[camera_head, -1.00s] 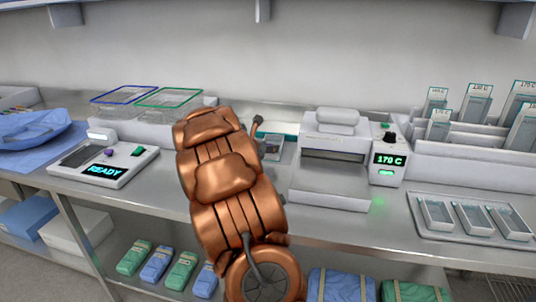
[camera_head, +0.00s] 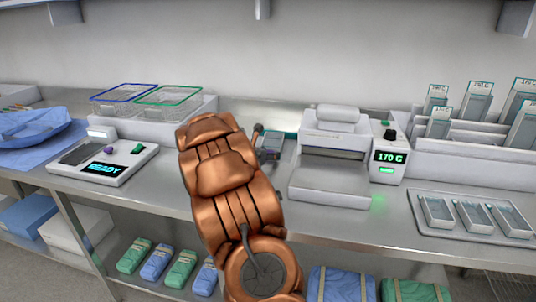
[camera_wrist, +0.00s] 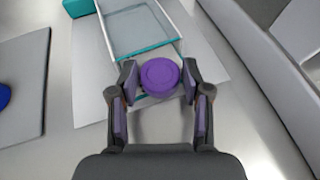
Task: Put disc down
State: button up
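The purple disc (camera_wrist: 160,76) sits between the two fingertips of my gripper (camera_wrist: 160,78) in the wrist view. The fingertips press against its left and right sides. The disc covers part of the near end of a glass tray with a teal rim (camera_wrist: 143,38). I cannot tell how far above the surface it is. In the head view my copper arm hides most of this spot. My gripper (camera_head: 268,148) shows only as a dark part behind the arm, and the disc is not visible there.
A white machine (camera_head: 333,165) and a 170 C heater unit (camera_head: 389,165) stand right of the gripper. A READY device (camera_head: 105,162) and wire baskets (camera_head: 168,97) are at left. A tray of glass boxes (camera_head: 430,228) lies at right.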

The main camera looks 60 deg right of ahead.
jog(key=shift+o, duration=1.2)
